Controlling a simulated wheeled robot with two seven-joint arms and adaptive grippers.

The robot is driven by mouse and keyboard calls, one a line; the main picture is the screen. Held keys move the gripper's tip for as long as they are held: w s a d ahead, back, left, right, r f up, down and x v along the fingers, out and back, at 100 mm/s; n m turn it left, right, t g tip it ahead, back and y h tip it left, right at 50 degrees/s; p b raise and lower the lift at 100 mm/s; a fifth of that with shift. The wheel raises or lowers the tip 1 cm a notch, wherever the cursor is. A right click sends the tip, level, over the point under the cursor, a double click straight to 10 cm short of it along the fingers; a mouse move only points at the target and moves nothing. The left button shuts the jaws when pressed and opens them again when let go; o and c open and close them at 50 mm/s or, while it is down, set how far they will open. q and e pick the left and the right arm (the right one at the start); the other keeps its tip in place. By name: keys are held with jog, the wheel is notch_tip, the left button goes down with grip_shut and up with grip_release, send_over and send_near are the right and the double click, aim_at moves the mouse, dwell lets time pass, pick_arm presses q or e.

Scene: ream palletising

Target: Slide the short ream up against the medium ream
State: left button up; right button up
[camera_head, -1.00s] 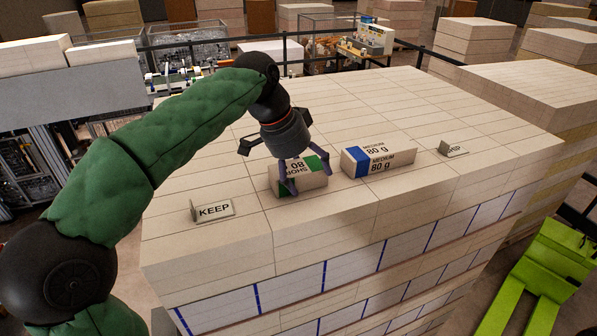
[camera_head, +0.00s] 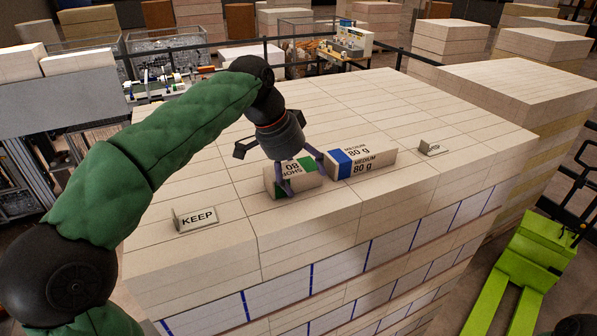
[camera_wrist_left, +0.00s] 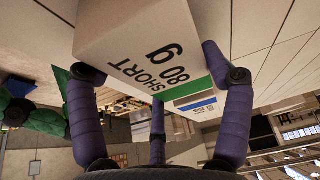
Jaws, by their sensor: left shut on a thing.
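The short ream (camera_head: 276,184), pale with a green band and upside-down lettering, lies on top of the stack. My left gripper (camera_head: 303,176) is shut on it from above, its fingers on either side. The ream also shows large in the left wrist view (camera_wrist_left: 125,35), between the fingers (camera_wrist_left: 160,100). The medium ream (camera_head: 376,162), with a blue band, lies just right of the short ream. Their facing ends look very close; a finger partly covers the joint, so I cannot tell whether they touch. My right gripper is not in view.
The broad stack top (camera_head: 400,110) is clear behind the reams. A KEEP sign (camera_head: 197,218) stands at left near the front edge, and another small sign (camera_head: 433,149) stands right of the medium ream. A green pallet truck (camera_head: 525,262) is on the floor at right.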

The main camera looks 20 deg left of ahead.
aim_at(311, 166)
pick_arm(q)
jog(key=shift+w+d+f, duration=0.1)
jog(key=shift+d+f, duration=0.05)
jog(key=shift+f, duration=0.05)
jog(key=shift+w+d, duration=0.4)
jog(key=shift+w, duration=0.05)
jog(key=shift+w+d, duration=0.15)
jog(key=shift+w+d, duration=0.3)
jog(key=shift+w, duration=0.05)
jog(key=o, duration=1.4)
jog(key=shift+w, duration=0.25)
jog(key=shift+r, duration=0.1)
